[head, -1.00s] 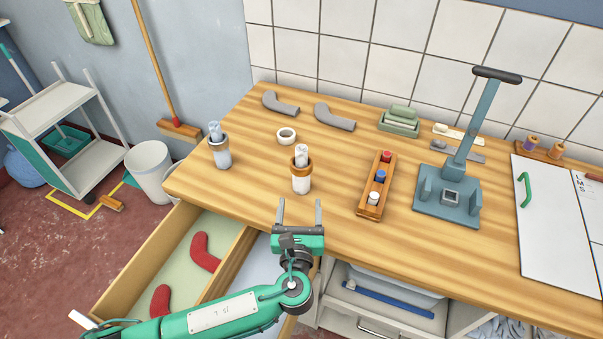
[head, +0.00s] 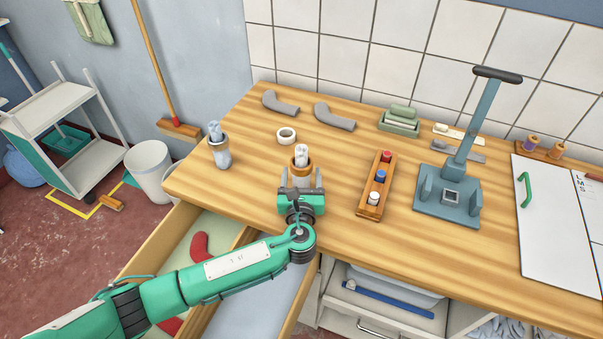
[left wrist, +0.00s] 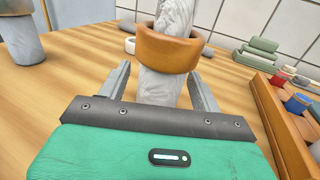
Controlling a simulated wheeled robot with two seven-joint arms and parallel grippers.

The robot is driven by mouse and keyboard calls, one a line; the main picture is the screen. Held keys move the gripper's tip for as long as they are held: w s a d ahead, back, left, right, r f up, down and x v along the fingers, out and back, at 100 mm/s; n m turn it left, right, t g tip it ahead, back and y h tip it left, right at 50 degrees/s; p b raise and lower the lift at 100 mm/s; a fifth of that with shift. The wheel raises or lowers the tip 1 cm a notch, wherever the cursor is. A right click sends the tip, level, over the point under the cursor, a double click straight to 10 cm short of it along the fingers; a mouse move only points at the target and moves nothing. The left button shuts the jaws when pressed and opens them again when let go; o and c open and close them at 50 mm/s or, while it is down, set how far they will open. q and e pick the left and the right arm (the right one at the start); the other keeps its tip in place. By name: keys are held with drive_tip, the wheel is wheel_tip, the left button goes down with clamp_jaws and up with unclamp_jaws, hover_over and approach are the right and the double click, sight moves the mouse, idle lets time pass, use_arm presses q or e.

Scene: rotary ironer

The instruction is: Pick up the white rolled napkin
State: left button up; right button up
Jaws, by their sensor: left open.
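The white rolled napkin (head: 302,154) stands upright on the wooden table with an orange-brown ring (head: 302,168) around its upper part. In the left wrist view the white napkin (left wrist: 163,88) shows below the ring (left wrist: 170,48), straight ahead. My left gripper (head: 301,178) is open and low, directly in front of it. Its two fingers (left wrist: 160,72) lie on either side of the napkin's lower part, with gaps visible. The fingers look lower than the ring. The napkin's foot is hidden behind my gripper body. My right gripper is not in view.
A bluish rolled napkin in a ring (head: 219,150) stands to the left. A loose white ring (head: 287,135) lies behind. A wooden tray (head: 371,207) with coloured pegs and a grey-blue press (head: 448,200) stand right. An open drawer (head: 158,245) lies below the table edge.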

sight(301, 153)
use_arm(q)
drive_tip(key=shift+w, duration=0.25)
drive_tip(key=c, duration=1.1)
drive_tip(key=shift+o, duration=0.2)
wheel_tip(301, 153, up, 10)
drive_tip(key=shift+r, duration=0.1)
wheel_tip(301, 153, down, 7)
drive_tip(key=shift+f, duration=0.1)
drive_tip(key=shift+f, duration=0.15)
drive_tip(key=shift+f, duration=1.15)
drive_tip(key=shift+f, duration=0.15)
